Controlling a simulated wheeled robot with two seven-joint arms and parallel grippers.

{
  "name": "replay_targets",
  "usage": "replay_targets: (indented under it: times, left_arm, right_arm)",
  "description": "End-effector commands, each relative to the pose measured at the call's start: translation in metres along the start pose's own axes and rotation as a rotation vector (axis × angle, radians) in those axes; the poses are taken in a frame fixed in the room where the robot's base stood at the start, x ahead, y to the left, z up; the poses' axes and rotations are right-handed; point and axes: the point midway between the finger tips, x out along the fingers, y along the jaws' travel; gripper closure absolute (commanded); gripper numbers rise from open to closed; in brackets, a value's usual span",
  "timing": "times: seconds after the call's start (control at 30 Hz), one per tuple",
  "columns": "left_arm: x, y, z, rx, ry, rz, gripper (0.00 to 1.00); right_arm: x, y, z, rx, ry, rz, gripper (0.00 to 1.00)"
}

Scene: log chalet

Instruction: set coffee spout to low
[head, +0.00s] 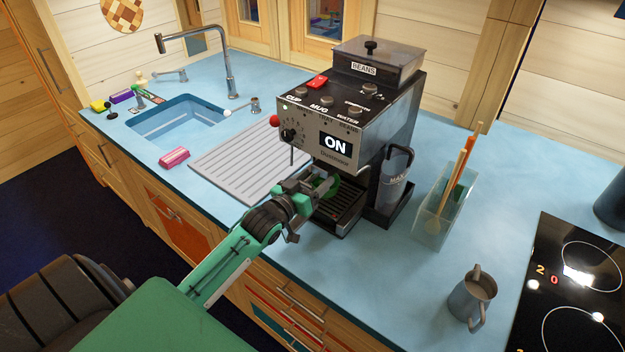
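The coffee machine (372,105) stands on the blue counter, with a lit "ON" display (336,144) and a dial (289,135) on its front. My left gripper (326,187) reaches in from the lower left to the front of the machine, below the display and above the drip tray (342,212). Its fingertips are small and overlap the dark recess, so I cannot tell whether they are open or shut. The coffee spout is not clearly visible; the machine's front and my gripper crowd that area. My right gripper is not in view.
A water tank (394,180) sits at the machine's right side. Right of it are a clear utensil holder (440,215), a metal jug (471,298) and a black hob (575,290). A ribbed drainboard (238,160) and sink (178,122) lie to the left.

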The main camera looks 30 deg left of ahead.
Motion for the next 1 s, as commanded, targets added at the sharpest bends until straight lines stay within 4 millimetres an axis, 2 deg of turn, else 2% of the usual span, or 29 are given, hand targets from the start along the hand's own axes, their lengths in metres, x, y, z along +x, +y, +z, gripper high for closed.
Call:
replay_targets:
  times: [0.13, 0.27, 0.7, 1.0]
  left_arm:
    - [-0.004, 0.000, 0.000, 0.001, 0.001, 0.000, 0.34]
    - [-0.017, -0.001, 0.001, 0.002, 0.002, 0.000, 0.34]
    - [-0.090, -0.001, 0.003, 0.001, -0.002, 0.000, 0.34]
    - [-0.127, -0.001, 0.002, 0.001, -0.001, 0.000, 0.34]
  right_arm:
    - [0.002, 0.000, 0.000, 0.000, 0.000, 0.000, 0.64]
    - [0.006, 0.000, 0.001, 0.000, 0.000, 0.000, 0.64]
    - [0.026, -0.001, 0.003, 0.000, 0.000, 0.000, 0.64]
    - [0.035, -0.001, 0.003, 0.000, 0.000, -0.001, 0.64]
